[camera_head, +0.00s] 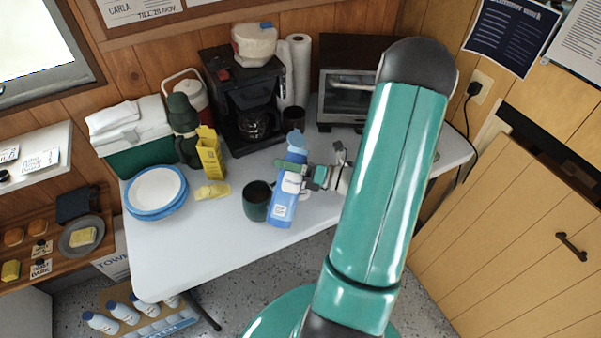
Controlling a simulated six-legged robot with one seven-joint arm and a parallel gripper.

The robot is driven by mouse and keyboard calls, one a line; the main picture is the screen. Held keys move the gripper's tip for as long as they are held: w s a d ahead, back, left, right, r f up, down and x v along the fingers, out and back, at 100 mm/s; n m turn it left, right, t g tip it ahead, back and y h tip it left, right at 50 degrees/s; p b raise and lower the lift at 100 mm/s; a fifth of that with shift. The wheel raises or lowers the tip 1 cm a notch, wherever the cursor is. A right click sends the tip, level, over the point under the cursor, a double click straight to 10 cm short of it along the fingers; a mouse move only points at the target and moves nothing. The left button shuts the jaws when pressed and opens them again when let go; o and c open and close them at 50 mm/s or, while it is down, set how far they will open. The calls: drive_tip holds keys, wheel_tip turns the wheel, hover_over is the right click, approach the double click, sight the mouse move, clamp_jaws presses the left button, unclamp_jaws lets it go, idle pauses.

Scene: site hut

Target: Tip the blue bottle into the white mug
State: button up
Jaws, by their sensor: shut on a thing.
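The blue bottle (282,209) with a white label is near the front middle of the white table, its top leaning slightly right in the picture. My gripper (291,175) is shut on the bottle's upper part, reaching in from the right. I cannot tell whether the bottle's base touches the table. I see no clear white mug. A small whitish shape (305,195) shows just right of the bottle, mostly hidden by it and the gripper. A dark green mug (256,203) stands close to the bottle's left.
On the table (205,243) are blue-rimmed plates (156,189), a yellow carton (209,155), a yellow cloth (212,190), a coffee maker (246,104), a dark cup (294,117) and a toaster oven (343,98). The table's front left is clear. My arm hides part of the right side.

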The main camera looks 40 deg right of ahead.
drive_tip(key=shift+m, duration=0.8)
drive_tip(key=shift+f+m+t+h, duration=0.2)
drive_tip(key=shift+f+m, duration=0.1)
drive_tip(key=shift+m, duration=0.55)
drive_tip(key=shift+f+m+t+h, duration=0.2)
drive_tip(key=shift+f+m, duration=0.05)
drive_tip(key=shift+m, duration=0.6)
drive_tip(key=shift+r+m, duration=0.4)
drive_tip(key=shift+m, duration=0.6)
idle(0.8)
